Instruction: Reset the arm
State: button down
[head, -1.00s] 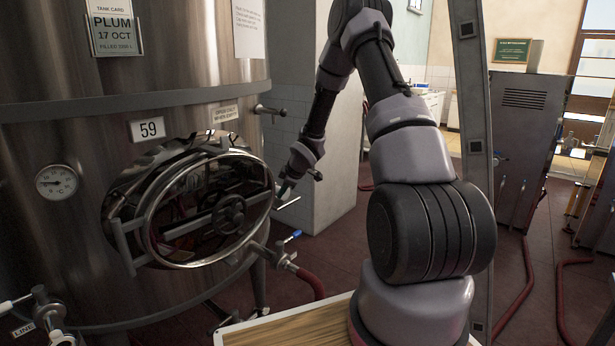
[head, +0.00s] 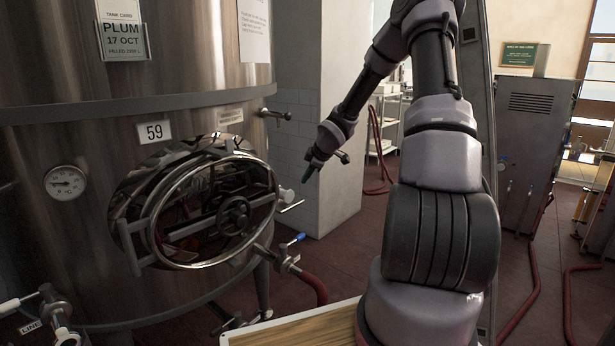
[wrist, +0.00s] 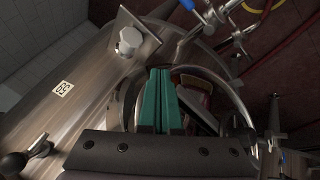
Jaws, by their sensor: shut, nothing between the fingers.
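My gripper (head: 307,177) hangs in the air to the right of the tank's round hatch (head: 205,215), pointing down and apart from it. In the wrist view my gripper's teal fingers (wrist: 159,98) are together with nothing between them. Behind them in that view lie the hatch ring (wrist: 232,92) and the tank wall (wrist: 85,75). In the head view my arm rises from the base at the lower right and bends over to the left.
A blue-handled valve (head: 291,246) with a red hose stands below the hatch. A grey pillar (head: 320,80) is behind my gripper. A steel cabinet (head: 533,150) stands at the right.

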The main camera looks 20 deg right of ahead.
jog(key=s+r+m+h, duration=0.2)
jog(key=s+r+m, duration=0.2)
jog(key=s+r, duration=0.45)
jog(key=s+r+m+h, duration=0.2)
jog(key=s+r+m, duration=0.3)
jog(key=r, duration=0.6)
jog(key=s+a+r+m+y, duration=0.1)
jog(key=s+a+r+m, duration=0.1)
jog(key=s, duration=0.6)
jog(key=s+a+r+m+y, duration=0.1)
jog(key=s+a+r+m, duration=0.2)
jog(key=s, duration=0.5)
jog(key=s+a+r+m+y, duration=0.1)
jog(key=s+a+r+m, duration=0.2)
jog(key=s, duration=0.5)
jog(key=shift+r+y, duration=0.3)
jog(key=shift+r, duration=0.45)
